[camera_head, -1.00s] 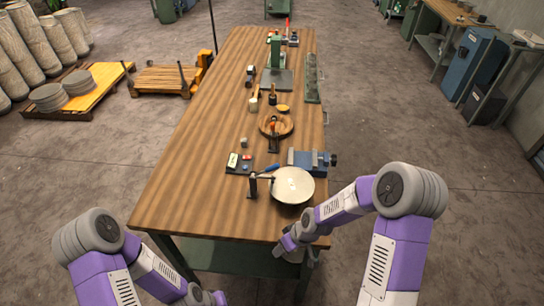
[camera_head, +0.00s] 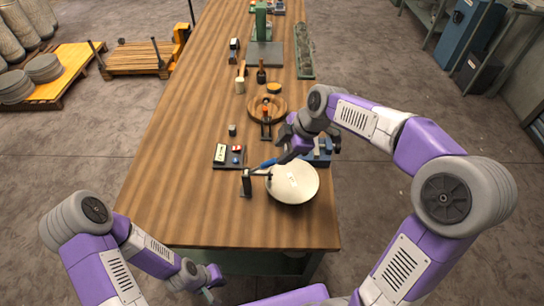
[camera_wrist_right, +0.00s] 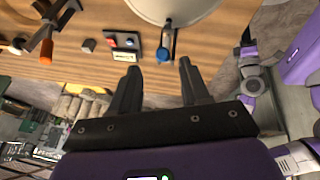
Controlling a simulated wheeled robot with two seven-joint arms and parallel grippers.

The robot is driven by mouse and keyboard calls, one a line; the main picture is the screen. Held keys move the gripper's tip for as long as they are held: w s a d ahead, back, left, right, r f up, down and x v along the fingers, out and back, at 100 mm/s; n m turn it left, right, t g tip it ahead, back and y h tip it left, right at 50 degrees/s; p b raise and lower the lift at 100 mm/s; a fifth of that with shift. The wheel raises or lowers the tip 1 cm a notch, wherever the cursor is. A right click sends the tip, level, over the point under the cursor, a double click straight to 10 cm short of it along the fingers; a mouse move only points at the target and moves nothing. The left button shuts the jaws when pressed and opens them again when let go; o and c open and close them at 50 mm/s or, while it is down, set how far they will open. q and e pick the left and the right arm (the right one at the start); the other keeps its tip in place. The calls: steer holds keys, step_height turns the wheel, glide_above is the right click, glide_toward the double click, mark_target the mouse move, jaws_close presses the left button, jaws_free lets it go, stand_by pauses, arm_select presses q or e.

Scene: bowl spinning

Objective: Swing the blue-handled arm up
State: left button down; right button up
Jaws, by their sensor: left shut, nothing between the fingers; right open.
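No contact shows. My left gripper (camera_head: 211,294) is shut and empty, low in front of the bench.
A small control panel (camera_head: 222,164) lies left of the handle. A blue vise (camera_head: 322,157) stands behind the bowl, partly hidden by my right gripper. A round wooden tray (camera_head: 252,112) with a tool is farther back. The bench's left side (camera_head: 165,170) is clear.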

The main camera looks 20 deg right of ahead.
mark_target(275, 159)
steer(key=x, duration=0.6)
steer(key=shift+s+a+f+b, duration=0.1)
steer(key=shift+s+f+b, duration=0.1)
steer(key=shift+b, duration=0.1)
steer(key=shift+r, duration=0.1)
jaws_close()
